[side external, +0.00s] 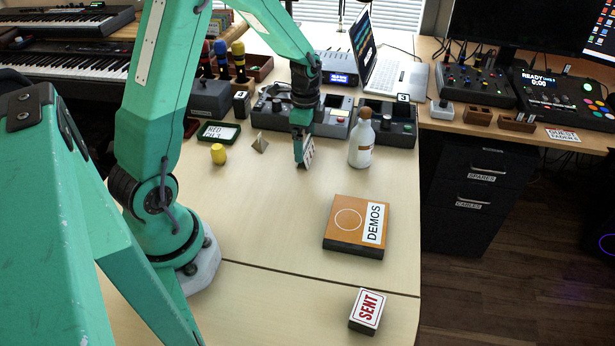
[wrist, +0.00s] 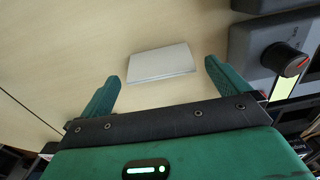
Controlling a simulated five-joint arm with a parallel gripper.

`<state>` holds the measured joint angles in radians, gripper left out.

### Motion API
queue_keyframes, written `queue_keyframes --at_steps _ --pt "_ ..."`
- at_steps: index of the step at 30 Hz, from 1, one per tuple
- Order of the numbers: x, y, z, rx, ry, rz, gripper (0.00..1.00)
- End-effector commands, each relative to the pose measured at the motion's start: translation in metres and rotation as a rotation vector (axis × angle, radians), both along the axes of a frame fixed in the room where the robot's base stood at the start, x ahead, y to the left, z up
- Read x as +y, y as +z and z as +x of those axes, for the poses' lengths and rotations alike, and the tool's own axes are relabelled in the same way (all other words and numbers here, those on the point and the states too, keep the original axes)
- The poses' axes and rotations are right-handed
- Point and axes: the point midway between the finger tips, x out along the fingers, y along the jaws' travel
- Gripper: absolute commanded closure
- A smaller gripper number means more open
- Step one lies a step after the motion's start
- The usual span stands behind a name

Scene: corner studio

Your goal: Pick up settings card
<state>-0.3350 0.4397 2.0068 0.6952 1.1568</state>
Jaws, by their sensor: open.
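A pale card (wrist: 162,63), seen as a plain light-grey slab in the wrist view, lies between and just beyond the two fingertips. In the side external view the card (side external: 309,154) shows as a white piece with dark marks right by the fingers, partly hidden by them; I cannot read it. My gripper (side external: 302,150) points down low over the table, in front of the grey consoles. In the wrist view my gripper (wrist: 160,76) is open, with a clear gap between each finger and the card.
A white bottle (side external: 361,144) stands right of my gripper. Grey consoles (side external: 388,125) are behind; a grey device with a knob (wrist: 287,58) is close to the right finger. The DEMOS box (side external: 345,226) lies nearer, with open table around.

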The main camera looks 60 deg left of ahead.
Motion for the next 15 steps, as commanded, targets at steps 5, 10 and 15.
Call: queue_keyframes --at_steps 5,10,15 --pt "-0.001 -0.021 0.000 0.002 0.000 -0.001 0.00" --pt "-0.001 -0.033 0.001 0.001 0.000 -0.001 0.00" --pt "-0.001 -0.036 0.001 0.000 0.000 0.000 0.00"
